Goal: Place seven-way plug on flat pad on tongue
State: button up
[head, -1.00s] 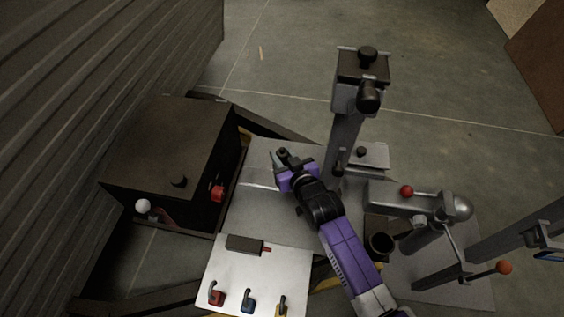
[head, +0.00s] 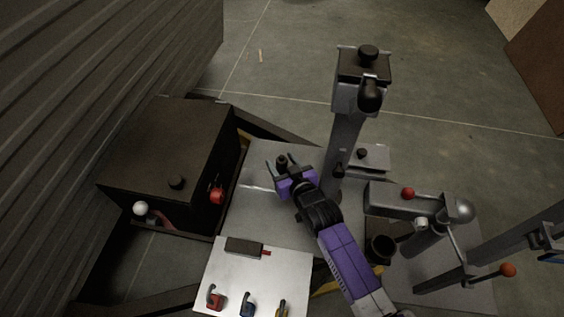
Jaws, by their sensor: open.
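The small dark round piece (head: 282,160), which looks like the plug, stands between the fingertips of my gripper (head: 282,164). The purple gripper has its fingers spread to either side of it. The piece is over or on the grey flat plate (head: 262,217) on the tongue, near its upper part. I cannot tell whether its lower end touches the plate, since the gripper hides it. My arm comes in from the lower right and covers part of the plate.
A jack post (head: 344,135) rises close to the right of my gripper. A dark box (head: 165,150) stands on the left. A white board (head: 262,280) with coloured switches lies in front. The coupler (head: 420,205) with a red knob and a dark cup (head: 380,249) are on the right.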

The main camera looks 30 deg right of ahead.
jog(key=p+v, duration=0.3)
jog(key=v, duration=0.9)
jog(key=shift+r, duration=0.15)
jog(key=shift+a, duration=0.1)
jog(key=s+a+f+v, duration=0.1)
jog(key=f+v, duration=0.1)
jog(key=v, duration=1.8)
jog(key=s+r, duration=1.1)
jog(key=shift+r+t, duration=0.25)
jog(key=shift+t, duration=0.15)
jog(key=shift+r, duration=0.1)
